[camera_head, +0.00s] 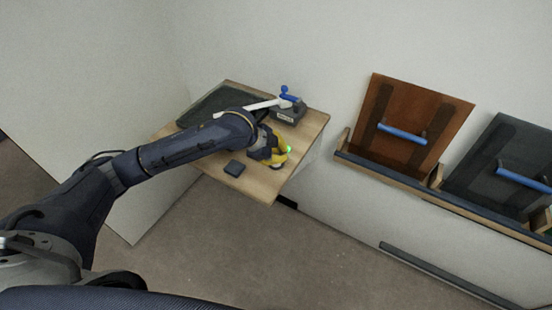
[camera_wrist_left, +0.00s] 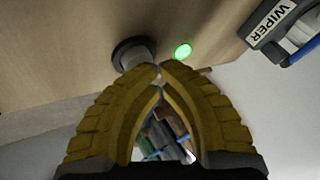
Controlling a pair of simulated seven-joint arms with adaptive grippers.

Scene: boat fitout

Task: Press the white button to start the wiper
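The button (camera_wrist_left: 138,57) is a pale round cap in a dark ring, on the wooden table (camera_head: 262,184). A lit green lamp (camera_wrist_left: 183,50) sits beside it and also shows in the head view (camera_head: 289,149). My left gripper (camera_wrist_left: 160,70) has yellow fingers with their tips together and nothing visible between them. The tips overlap the button's edge in the wrist view; whether they touch it I cannot tell. In the head view the left gripper (camera_head: 280,158) is over the table's right part. The wiper unit (camera_head: 287,112) has a grey body, a white arm and a blue knob. My right gripper is out of view.
Brown (camera_head: 411,112) and dark (camera_head: 504,160) panels with blue handles stand in a wall rack at right. The floor in front is clear.

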